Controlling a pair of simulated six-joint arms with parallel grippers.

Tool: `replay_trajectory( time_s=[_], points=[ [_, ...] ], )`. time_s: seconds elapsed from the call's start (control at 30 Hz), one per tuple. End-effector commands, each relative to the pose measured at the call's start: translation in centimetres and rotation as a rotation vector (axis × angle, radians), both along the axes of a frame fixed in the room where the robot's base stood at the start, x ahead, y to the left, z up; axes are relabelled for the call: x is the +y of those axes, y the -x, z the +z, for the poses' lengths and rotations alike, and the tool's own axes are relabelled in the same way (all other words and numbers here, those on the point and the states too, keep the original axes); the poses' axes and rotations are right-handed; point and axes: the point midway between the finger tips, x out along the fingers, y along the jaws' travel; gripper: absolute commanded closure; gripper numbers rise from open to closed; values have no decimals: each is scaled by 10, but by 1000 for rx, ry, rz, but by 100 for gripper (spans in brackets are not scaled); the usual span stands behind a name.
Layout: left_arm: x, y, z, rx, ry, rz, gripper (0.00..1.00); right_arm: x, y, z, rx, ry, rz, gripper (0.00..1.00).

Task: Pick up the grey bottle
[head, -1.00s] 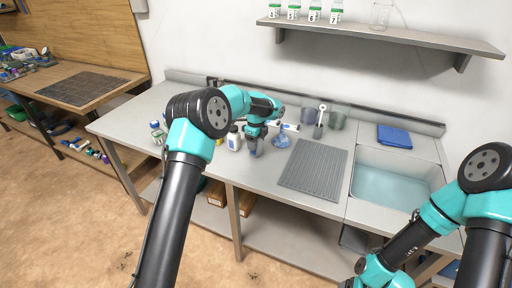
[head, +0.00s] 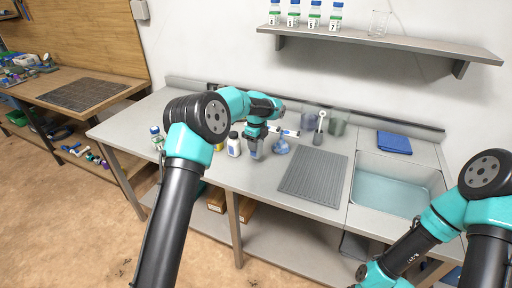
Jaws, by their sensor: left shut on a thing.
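The grey bottle (head: 254,151) is on the left part of the bench, small in the head view, with its upper part hidden by my left gripper. My left gripper (head: 255,138) points down from above and is shut on the grey bottle. I cannot tell whether the bottle's base touches the bench. My right arm comes in at the lower right; its gripper is outside the picture.
A white bottle (head: 234,147) stands just left of the grey one, and a blue translucent item (head: 281,146) lies to its right. A grey ribbed mat (head: 314,172), a sink basin (head: 398,186) and a folded blue cloth (head: 394,142) are farther right. A shelf (head: 385,43) hangs above.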

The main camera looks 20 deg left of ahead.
Motion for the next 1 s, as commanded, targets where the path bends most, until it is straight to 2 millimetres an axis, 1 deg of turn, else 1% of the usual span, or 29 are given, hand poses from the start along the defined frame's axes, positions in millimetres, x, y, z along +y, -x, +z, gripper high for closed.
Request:
replay_trajectory(
  time_s=[0.07,0.37,0.57,0.8,1.0],
  points=[
    [0,-1,11,-4,1,0,73,0,0,0,0,0,0,20],
    [-7,28,12,0,-1,-2,73,0,0,0,0,0,0,20],
    [-17,61,16,1,0,-3,73,0,0,0,0,0,0,20],
    [-30,107,20,-1,-1,-4,73,0,0,0,0,0,0,20],
    [-39,137,23,-1,-1,-2,73,0,0,0,0,0,0,20]
  ],
)
